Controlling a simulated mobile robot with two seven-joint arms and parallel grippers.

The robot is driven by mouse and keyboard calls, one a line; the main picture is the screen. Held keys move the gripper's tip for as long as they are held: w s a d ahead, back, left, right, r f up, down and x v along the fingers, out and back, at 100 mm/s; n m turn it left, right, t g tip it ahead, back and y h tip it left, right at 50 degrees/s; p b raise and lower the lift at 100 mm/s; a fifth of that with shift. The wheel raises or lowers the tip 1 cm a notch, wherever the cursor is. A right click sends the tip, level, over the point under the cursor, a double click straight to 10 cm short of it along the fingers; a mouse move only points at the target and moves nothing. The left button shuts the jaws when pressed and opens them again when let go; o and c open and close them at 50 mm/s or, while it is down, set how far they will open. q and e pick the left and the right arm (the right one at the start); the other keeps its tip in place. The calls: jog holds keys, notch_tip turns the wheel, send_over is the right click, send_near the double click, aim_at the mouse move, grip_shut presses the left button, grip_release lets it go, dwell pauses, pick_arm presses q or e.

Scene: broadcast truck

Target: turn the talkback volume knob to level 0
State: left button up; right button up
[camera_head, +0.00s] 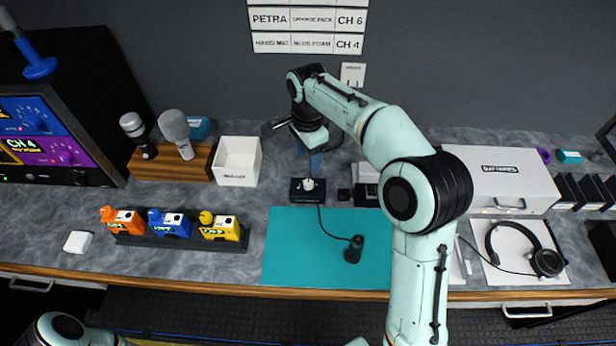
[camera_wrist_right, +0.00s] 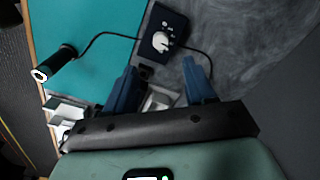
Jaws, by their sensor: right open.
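The talkback box (camera_head: 298,196) is a small dark blue box with a white knob (camera_head: 308,184) on top, standing at the back edge of the teal mat. In the right wrist view the white knob (camera_wrist_right: 161,41) sits on the box (camera_wrist_right: 170,22), with a pointer and small marks around it; the level cannot be read. My right gripper (camera_head: 313,162) is open and empty, above and behind the box. In the right wrist view the knob lies beyond the gap between the blue fingertips (camera_wrist_right: 160,72), not touched by them. My left gripper is out of view.
A cable runs from the box to a black handheld piece (camera_head: 354,249) on the teal mat (camera_head: 290,250). A white bin (camera_head: 237,160) stands left, a white case (camera_head: 500,177) right. Beltpacks (camera_head: 170,225) sit in a dark rack, and a headset (camera_head: 545,262) lies front right.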

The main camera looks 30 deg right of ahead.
aim_at(308, 182)
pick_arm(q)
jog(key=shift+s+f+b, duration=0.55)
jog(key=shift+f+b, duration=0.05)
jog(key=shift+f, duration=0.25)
pick_arm(e)
notch_tip(308, 182, down, 10)
jog(key=shift+f, duration=0.2)
grip_shut()
